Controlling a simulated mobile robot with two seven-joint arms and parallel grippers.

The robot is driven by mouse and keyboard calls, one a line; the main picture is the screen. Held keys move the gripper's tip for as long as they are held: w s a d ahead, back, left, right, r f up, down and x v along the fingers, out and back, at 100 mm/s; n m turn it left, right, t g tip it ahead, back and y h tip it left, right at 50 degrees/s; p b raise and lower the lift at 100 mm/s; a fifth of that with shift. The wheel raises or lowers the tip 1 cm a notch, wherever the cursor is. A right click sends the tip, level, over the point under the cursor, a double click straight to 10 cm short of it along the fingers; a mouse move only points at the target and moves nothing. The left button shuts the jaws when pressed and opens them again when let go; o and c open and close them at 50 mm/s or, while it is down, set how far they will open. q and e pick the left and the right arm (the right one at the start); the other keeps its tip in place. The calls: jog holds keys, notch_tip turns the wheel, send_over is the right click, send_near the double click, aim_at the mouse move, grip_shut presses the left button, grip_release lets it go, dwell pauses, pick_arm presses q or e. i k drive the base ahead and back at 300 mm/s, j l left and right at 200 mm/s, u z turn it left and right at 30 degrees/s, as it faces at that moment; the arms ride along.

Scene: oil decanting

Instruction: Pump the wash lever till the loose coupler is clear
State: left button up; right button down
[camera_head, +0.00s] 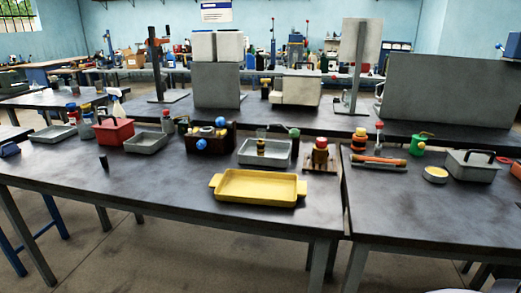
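A grey wash tray (278,158) stands on the dark workbench near the middle. A small dark-and-yellow piece (261,146), which may be the loose coupler, stands upright in it. A dark part with a green knob (294,133) rises at the tray's back right; it may be the wash lever, but its shape is too small to be sure. I cannot tell whether the piece is dirty or clear. Neither of my grippers is in view.
A yellow two-handled tray (258,187) lies in front of the wash tray. A dark rack with blue balls (210,140) is to its left, and a red-and-brass fitting on a wooden base (320,152) to its right. A red box (115,131) stands further left. The front-left bench top is mostly clear.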

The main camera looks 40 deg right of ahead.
aim_at(294, 134)
jog(key=i+l+z, duration=0.1)
jog(key=z, duration=0.25)
jog(key=i+z, duration=0.1)
jog(key=z, duration=0.3)
